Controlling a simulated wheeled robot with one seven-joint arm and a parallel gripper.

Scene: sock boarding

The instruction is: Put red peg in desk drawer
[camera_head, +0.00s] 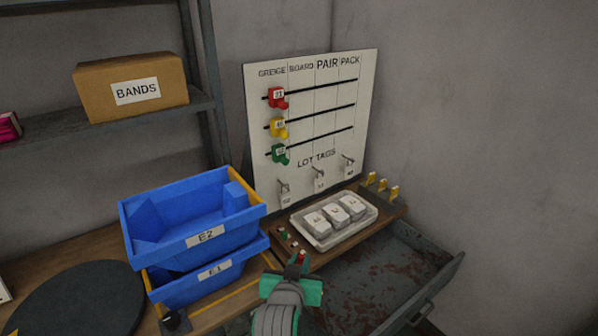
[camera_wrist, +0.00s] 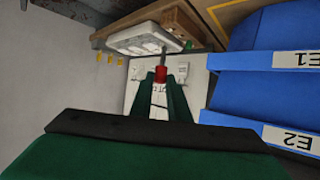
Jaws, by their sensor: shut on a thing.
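My gripper (camera_head: 297,272) is shut on the red peg (camera_head: 302,257), which shows as a small red tip at the front of the jaws. In the wrist view the red peg (camera_wrist: 161,74) sits between the green fingers of my gripper (camera_wrist: 162,88), with a thin grey shaft beyond it. The desk drawer (camera_head: 440,283) is pulled open at the lower right, its worn, rust-stained floor bare where visible. My gripper is left of the drawer, near the desk's front edge; my arm hides part of the drawer's left side.
Stacked blue bins E2 (camera_head: 180,212) and E1 (camera_head: 212,275) stand close on the left. A wooden strip with small pegs (camera_head: 288,241) lies beside a white tray (camera_head: 325,240) of labelled blocks. Yellow-topped pieces (camera_head: 382,187) stand behind it. A white board (camera_head: 313,130) leans at the back.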

